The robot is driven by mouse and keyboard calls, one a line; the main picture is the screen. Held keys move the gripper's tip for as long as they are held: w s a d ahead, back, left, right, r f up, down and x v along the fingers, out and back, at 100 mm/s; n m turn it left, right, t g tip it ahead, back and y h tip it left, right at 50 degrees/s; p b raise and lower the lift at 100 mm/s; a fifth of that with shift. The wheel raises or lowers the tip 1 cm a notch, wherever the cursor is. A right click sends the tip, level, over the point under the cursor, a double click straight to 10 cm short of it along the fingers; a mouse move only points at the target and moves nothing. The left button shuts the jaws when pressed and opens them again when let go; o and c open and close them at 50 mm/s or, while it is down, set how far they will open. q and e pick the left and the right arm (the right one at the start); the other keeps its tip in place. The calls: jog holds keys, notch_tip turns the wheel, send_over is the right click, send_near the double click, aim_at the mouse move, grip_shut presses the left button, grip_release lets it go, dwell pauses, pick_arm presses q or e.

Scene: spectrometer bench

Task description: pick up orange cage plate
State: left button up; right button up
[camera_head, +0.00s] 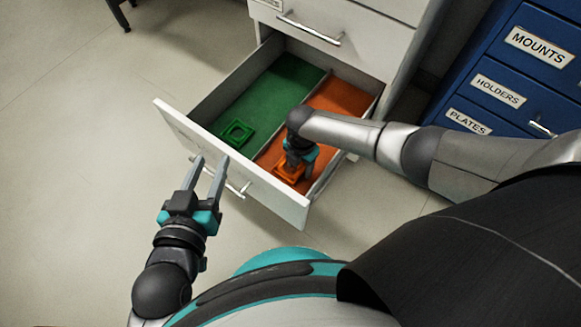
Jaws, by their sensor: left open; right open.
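The orange cage plate (288,173) lies in the orange-lined right compartment of the open drawer, near its front. My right gripper (295,168) is down in that compartment, over the plate. Its wrist hides part of the plate, and its fingers are hard to make out, so I cannot tell whether they touch it. A green cage plate (237,133) lies in the green-lined left compartment. My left gripper (208,163) is open and empty, just outside the drawer front by the handle.
The open drawer (232,165) juts out of a white cabinet (372,45), with a divider between its compartments. A blue cabinet (500,80) labelled MOUNTS, HOLDERS and PLATES stands at the right. The floor (80,130) at the left is clear.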

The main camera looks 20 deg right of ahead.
jog(key=shift+f+b, duration=0.55)
jog(key=shift+f, duration=0.3)
pick_arm(q)
jog(key=shift+s+d+r+n+t+h, duration=0.25)
jog(key=shift+d+r+t, duration=0.25)
jog(key=shift+t, duration=0.3)
jog(key=shift+s+d+r+n+t+h, duration=0.15)
jog(key=shift+s+d+r+t+h, duration=0.3)
jog(key=shift+t, duration=0.35)
pick_arm(e)
jog(key=shift+f, duration=0.3)
pick_arm(q)
jog(key=shift+w+a, duration=0.1)
pick_arm(e)
grip_shut()
